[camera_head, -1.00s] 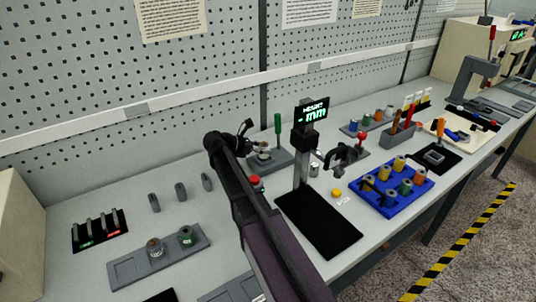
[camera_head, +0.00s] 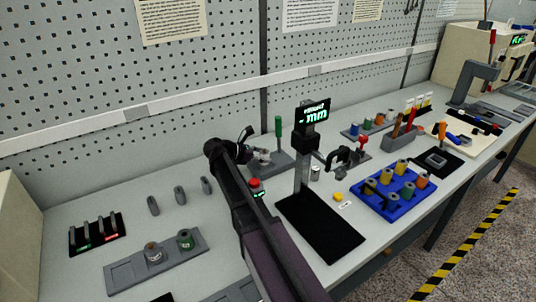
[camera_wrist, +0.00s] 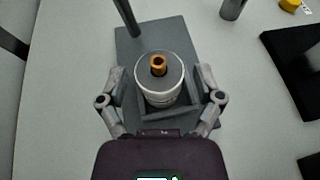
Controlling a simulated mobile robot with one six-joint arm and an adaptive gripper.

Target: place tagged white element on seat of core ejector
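The white element (camera_wrist: 160,90) is a short cylinder with a grey top and an orange core (camera_wrist: 158,64) standing up from its middle. It stands in the squared seat (camera_wrist: 178,112) of the grey core ejector (camera_wrist: 135,44), whose lever has a green handle (camera_head: 278,126). The seat walls show around its lower part. I cannot make out a tag. My gripper (camera_wrist: 158,72) is open, with one finger on each side of the element and a visible gap to both. In the head view my gripper (camera_head: 248,146) is at the ejector, partly hiding the element (camera_head: 262,155).
A height gauge (camera_head: 308,140) with a black plate (camera_head: 318,228) stands right of the ejector. A blue tray (camera_head: 390,205) with spools is further right. A grey rack (camera_head: 128,274) with two spools is at left.

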